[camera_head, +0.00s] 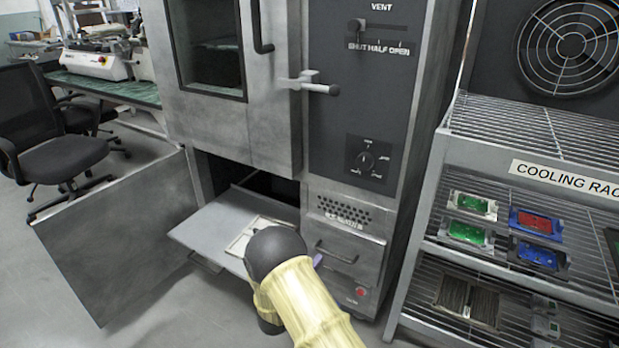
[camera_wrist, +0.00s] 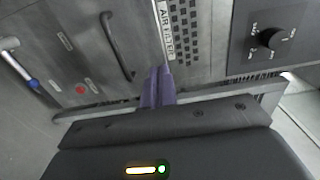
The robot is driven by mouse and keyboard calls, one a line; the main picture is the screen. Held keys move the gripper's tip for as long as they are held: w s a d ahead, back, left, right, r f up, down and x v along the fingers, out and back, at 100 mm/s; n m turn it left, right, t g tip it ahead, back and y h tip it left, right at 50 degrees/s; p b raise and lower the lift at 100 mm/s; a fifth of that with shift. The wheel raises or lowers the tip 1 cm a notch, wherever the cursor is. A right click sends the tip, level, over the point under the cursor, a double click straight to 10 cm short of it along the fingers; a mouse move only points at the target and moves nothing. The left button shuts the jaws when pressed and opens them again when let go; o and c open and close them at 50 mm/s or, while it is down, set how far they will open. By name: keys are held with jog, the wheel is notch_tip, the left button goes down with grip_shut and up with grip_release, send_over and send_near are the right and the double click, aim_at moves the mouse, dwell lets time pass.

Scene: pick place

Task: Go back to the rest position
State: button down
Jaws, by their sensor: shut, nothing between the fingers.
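My gripper (camera_wrist: 158,88) shows in the wrist view as two purple fingers pressed together with nothing between them. They are in front of the grey cabinet panel with the AIR FILTER label (camera_wrist: 165,25). In the head view my dark wrist and yellow arm hide most of the gripper; only a bit of purple (camera_head: 318,260) shows at its right. It is in front of the lower part of the grey oven cabinet (camera_head: 345,235), to the right of a pulled-out shelf (camera_head: 205,232). I cannot tell the gap to the panel.
The lower oven door (camera_head: 120,240) stands open at the left. A pale frame (camera_head: 240,240) lies on the shelf, partly hidden by my arm. The cooling rack (camera_head: 445,145) at the right holds green, red and blue parts. An office chair (camera_head: 60,150) stands far left.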

jog(key=s+d+r+n+g+y, duration=0.2)
jog(key=r+n+g+y, duration=0.15)
jog(key=r+n, duration=0.2)
jog(key=s+d+r+n+g+y, duration=0.2)
jog(key=r+n+y, duration=0.25)
jog(key=n, duration=0.25)
jog(key=s+d+r+n+g+y+p, duration=0.1)
jog(key=s+d+n+g, duration=0.2)
jog(key=s, duration=0.5)
jog(key=s+d+r+n+g, duration=0.2)
jog(key=s+n, duration=0.3)
jog(key=s, duration=0.3)
jog(key=s+d+r+n+g+y+p, duration=0.1)
jog(key=s+d+n+g, duration=0.2)
jog(key=s, duration=0.5)
notch_tip(320, 180, up, 38)
jog(key=p, duration=3.7)
jog(key=shift+r+n+t+p, duration=0.15)
jog(key=shift+n+t+p, duration=0.2)
jog(key=shift+t, duration=0.1)
